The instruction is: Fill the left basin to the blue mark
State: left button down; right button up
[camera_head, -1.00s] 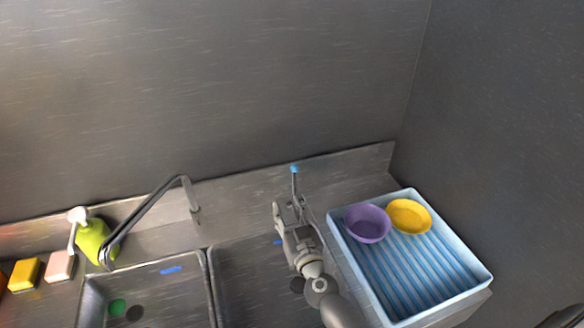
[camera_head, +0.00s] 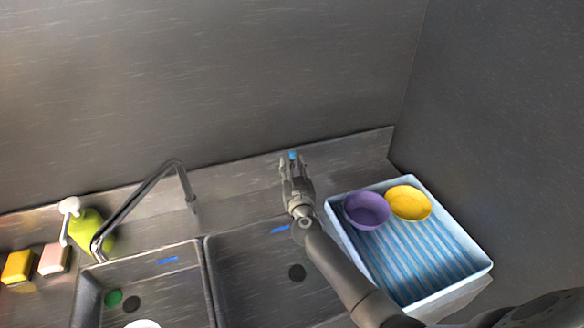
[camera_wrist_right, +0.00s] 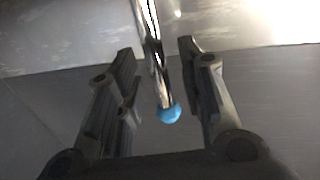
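The left basin (camera_head: 204,290) has a short blue mark (camera_head: 168,261) on its back wall. A green disc (camera_head: 113,298) and a dark drain hole (camera_head: 134,303) show on its floor; I see no water. The faucet spout (camera_head: 140,197) arches left, its end near the basin's back left corner. The tap lever has a blue tip (camera_head: 292,155). My right gripper (camera_head: 295,163) is at the lever, open. In the right wrist view the lever's blue knob (camera_wrist_right: 169,113) lies between the spread fingers, with gaps visible on both sides. My left gripper is out of view.
The right basin (camera_head: 240,275) has its own blue mark and drain hole. A light blue tray (camera_head: 455,250) holds a purple bowl (camera_head: 367,210) and a yellow bowl (camera_head: 409,203). A green soap bottle (camera_head: 88,228) and two sponges (camera_head: 54,259) stand left. A white rounded edge (camera_head: 142,324) shows at the bottom.

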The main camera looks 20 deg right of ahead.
jog(key=shift+w+d, duration=0.15)
jog(key=shift+w, duration=0.35)
grip_shut()
